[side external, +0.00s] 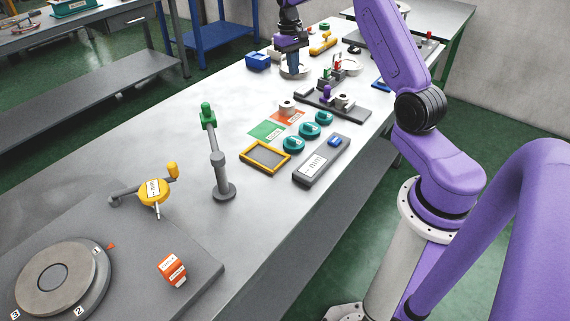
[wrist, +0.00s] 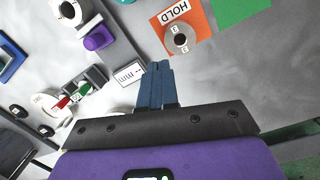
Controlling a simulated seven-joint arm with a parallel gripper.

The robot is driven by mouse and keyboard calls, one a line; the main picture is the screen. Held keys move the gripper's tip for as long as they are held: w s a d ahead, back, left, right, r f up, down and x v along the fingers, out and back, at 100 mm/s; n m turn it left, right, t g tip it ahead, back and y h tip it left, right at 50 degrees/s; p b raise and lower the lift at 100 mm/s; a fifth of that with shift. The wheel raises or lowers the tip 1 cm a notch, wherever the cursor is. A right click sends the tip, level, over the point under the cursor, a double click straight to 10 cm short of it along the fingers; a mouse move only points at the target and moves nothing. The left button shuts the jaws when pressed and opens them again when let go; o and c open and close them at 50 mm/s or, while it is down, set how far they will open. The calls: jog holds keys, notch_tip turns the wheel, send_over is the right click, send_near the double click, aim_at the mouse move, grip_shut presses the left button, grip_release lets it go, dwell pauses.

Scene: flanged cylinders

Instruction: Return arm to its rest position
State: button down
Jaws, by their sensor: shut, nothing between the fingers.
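My gripper (side external: 293,68) is at the far part of the bench, pointing down, with its blue fingers together and nothing between them. In the side external view it overlaps a pale round dish; I cannot tell the height between them. In the wrist view the closed fingertips (wrist: 158,68) show over bare bench. A grey flanged cylinder (wrist: 180,39) stands on the orange HOLD card (wrist: 203,22); it also shows in the side external view (side external: 287,106). Another flanged cylinder (wrist: 69,12) is at the wrist view's top left, by a purple block (wrist: 98,38).
A dark fixture plate (side external: 350,110) and small red and green parts (side external: 337,66) stand near my gripper. Teal round pieces (side external: 308,130), a yellow-rimmed tray (side external: 265,157) and a green-topped post (side external: 219,165) are nearer. The bench's left middle (side external: 150,150) is clear.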

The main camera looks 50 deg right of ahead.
jog(key=s+a+r+n, duration=0.2)
jog(key=a, duration=0.6)
jog(key=s+a+r+n, duration=0.1)
jog(key=a+r+n, duration=0.1)
jog(key=a, duration=0.6)
jog(key=s+a+r+n+t, duration=0.15)
jog(key=s+a+n, duration=0.25)
jog(key=s+a, duration=0.65)
jog(key=s+a+n, duration=0.1)
jog(key=s+n, duration=0.3)
jog(key=s, duration=0.7)
jog(key=s+a+n, duration=0.2)
jog(key=s+n, duration=0.2)
jog(key=s, duration=0.8)
jog(key=shift+s+a+f+n+y, duration=0.2)
jog(key=shift+a+f+n+y, duration=0.05)
jog(key=shift+a+n+y, duration=0.05)
